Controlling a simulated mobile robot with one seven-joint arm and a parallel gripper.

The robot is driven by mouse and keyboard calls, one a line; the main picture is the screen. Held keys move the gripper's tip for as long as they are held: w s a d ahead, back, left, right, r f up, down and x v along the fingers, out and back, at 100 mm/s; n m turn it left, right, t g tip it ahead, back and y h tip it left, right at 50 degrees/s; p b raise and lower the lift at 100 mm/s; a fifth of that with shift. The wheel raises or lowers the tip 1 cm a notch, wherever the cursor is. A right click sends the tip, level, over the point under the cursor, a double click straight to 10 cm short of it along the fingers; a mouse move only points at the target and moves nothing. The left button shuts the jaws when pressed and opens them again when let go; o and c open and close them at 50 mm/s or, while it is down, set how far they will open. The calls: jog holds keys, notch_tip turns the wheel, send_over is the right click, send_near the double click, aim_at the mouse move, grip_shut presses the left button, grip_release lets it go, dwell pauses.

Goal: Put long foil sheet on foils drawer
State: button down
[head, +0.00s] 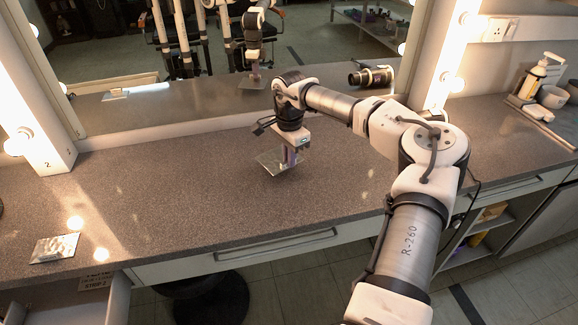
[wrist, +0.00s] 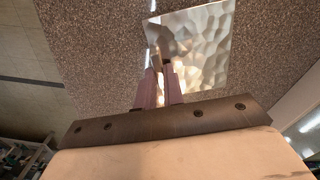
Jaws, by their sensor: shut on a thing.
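My gripper (head: 290,158) is low over the middle of the grey speckled counter, pointing down. Its fingers are shut on a shiny foil sheet (head: 268,160). In the wrist view, the crinkled silver sheet (wrist: 205,45) extends beyond the fingertips (wrist: 160,72). I cannot tell whether the sheet touches the counter. An open drawer (head: 118,298) is at the bottom left, below the counter edge, with a label ending in "STEP 2". I cannot tell from its label whether it is the foils drawer.
A small silvery bumpy item (head: 55,248) lies at the counter's left front. A closed drawer (head: 275,245) is under the counter's middle. A pump bottle (head: 532,80) and bowls stand far right. The left counter is mostly clear.

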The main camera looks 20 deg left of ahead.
notch_tip(320, 180, up, 16)
jog(key=b, duration=0.2)
jog(key=shift+r, duration=0.15)
